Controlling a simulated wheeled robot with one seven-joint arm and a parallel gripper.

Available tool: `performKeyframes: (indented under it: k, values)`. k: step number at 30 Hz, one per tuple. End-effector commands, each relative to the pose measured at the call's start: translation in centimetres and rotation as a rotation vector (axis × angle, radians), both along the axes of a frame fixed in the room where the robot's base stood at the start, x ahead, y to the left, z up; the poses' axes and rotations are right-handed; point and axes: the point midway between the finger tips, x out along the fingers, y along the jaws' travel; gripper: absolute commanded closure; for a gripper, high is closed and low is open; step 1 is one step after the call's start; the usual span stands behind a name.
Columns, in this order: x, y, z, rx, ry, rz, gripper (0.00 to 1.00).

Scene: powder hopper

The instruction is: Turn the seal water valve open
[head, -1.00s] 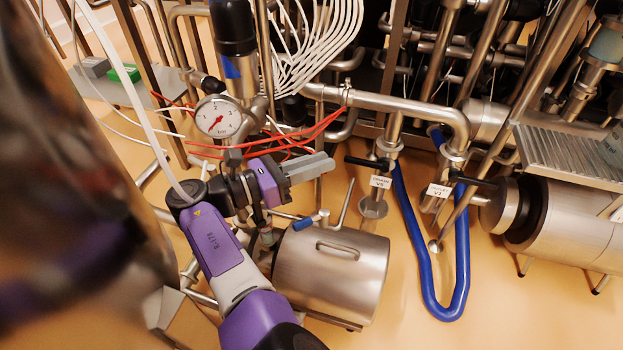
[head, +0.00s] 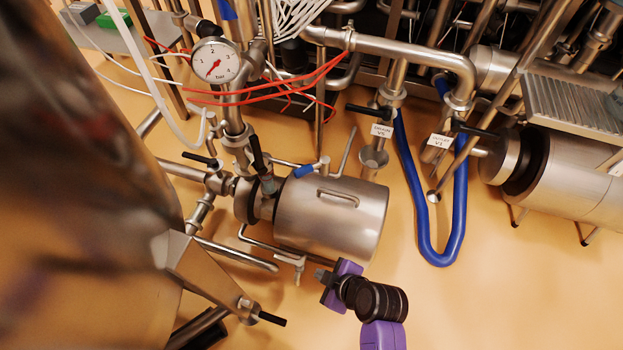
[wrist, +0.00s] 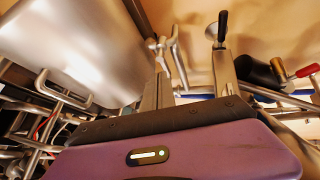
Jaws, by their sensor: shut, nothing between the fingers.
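No readable label names the seal water valve, so I cannot tell for sure which one it is. A small steel valve with a T-shaped handle (head: 290,263) sits on the thin pipe below the steel pump cover (head: 335,222). My gripper (head: 321,275) is just right of it, low and in front of the cover, with its fingers pointing left. I cannot tell whether they touch it. In the wrist view my gripper (wrist: 190,62) holds nothing. Steel fittings show beyond the fingers, with a black handle (wrist: 222,25) and a red handle (wrist: 305,71).
A pressure gauge (head: 215,60) and red cables (head: 260,92) are at upper left. A blue hose (head: 437,258) hangs to the right. A black-ended rod (head: 270,318) is at lower left. The floor at lower right is clear.

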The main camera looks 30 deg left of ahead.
Motion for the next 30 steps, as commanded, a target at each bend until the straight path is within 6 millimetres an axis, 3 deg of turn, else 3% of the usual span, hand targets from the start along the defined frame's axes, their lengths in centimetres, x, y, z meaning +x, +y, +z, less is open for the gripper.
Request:
performKeyframes:
  k: [3,9,12,20,30]
  values:
    - [1.8,-0.4,5.9,0.272,0.019,-0.198,1.00]
    - [5.3,-0.3,16.6,0.655,0.041,-0.402,1.00]
    - [6.1,0.1,19.6,0.765,0.066,-0.450,1.00]
    - [7.4,1.4,19.9,0.812,0.094,-0.495,1.00]
    - [10.3,7.0,18.4,0.810,0.093,-0.492,1.00]
